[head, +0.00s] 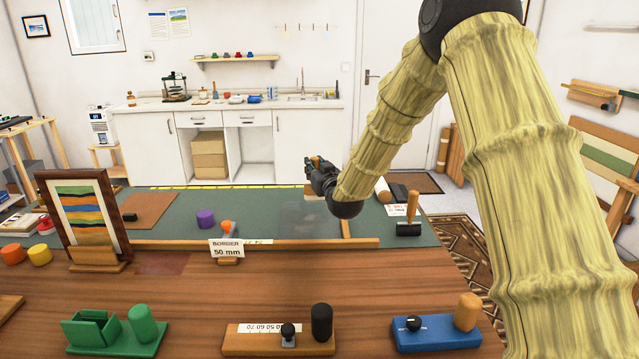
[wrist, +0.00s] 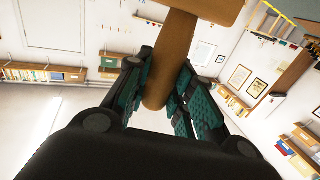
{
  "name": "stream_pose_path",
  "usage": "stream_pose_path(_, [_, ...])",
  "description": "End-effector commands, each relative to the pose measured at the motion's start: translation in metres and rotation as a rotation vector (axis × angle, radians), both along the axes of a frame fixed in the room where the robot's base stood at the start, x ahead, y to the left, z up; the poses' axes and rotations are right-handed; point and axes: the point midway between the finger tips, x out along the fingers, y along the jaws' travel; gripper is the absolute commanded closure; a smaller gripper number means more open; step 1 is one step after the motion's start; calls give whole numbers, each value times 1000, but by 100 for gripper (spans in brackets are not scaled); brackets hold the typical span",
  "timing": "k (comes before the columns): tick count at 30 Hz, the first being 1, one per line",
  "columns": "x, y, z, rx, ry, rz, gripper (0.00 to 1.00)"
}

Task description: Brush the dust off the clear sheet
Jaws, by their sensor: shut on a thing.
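The clear sheet (head: 305,222) shows as a faint, greyish see-through rectangle on the green mat (head: 180,222). Dust on it cannot be made out clearly. My gripper (head: 320,176) is above the back right part of the sheet in the head view. In the wrist view my gripper (wrist: 163,82) has its teal fingers shut on a brown wooden handle (wrist: 168,55), which widens into a block (wrist: 215,8) at the top edge. This looks like a brush. In the head view a small part of the brush (head: 311,194) shows under the gripper; its bristles are hidden.
A purple cylinder (head: 205,218) stands on the mat.

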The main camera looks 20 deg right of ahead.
Motion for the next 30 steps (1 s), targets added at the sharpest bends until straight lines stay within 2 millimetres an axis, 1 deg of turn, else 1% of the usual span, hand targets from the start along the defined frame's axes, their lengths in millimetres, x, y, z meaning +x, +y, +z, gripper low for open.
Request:
stream_pose_path(1, [1,2,-5,-1,-3,2,100])
stream_pose_path(10, [5,9,0,-3,-1,10,100])
stream_pose_path(14, [5,9,-1,-2,0,10,100])
stream_pose_path(20, [5,7,-15,-2,0,8,100])
stream_pose_path(30, [1,-1,-46,-2,1,-1,100])
